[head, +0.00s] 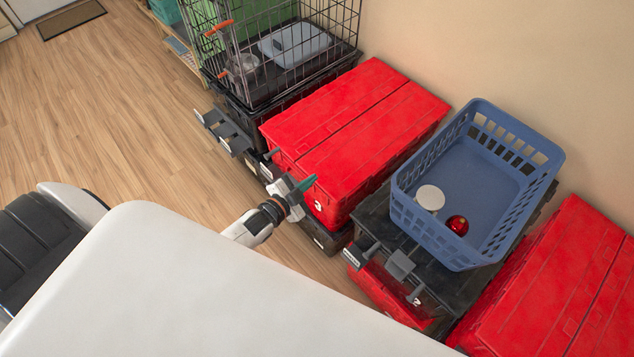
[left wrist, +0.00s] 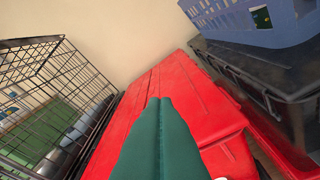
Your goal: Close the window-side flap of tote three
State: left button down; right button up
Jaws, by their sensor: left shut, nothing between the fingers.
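A red tote (head: 352,125) with a two-flap lid stands mid-picture on a dark tote; a white mark like a 3 is on its front. Both flaps look flat and down, with a seam running between them. No window shows, so I cannot tell which flap is window-side. My left gripper (head: 304,186) is shut and empty, its green fingers at the near end of the red tote, close to the lid's front edge. In the left wrist view the green fingers (left wrist: 160,135) point along the red lid (left wrist: 172,85). Contact is unclear. My right gripper is out of view.
A wire crate (head: 285,50) stands left of the tote. To its right, a blue basket (head: 400,205) holding a white item and a red ball sits on a dark tote. Another red tote (head: 560,290) is further right. Wood floor (head: 130,110) is open at left.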

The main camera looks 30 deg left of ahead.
pick_arm(q)
jog(key=w+a+f+n+g+h+b, duration=0.1)
jog(key=w+a+f+n+h+b, duration=0.1)
jog(key=a+f+n+b, duration=0.3)
jog(key=shift+w+a+f+b, duration=0.15)
jog(key=shift+a+f+b, duration=0.4)
jog(key=shift+f+b, duration=1.1)
jog(key=shift+f, duration=0.15)
jog(key=s+a+r+p, duration=0.4)
jog(key=s+r, duration=0.2)
jog(key=s, duration=0.2)
jog(key=shift+s+a, duration=0.25)
jog(key=shift+s, duration=0.15)
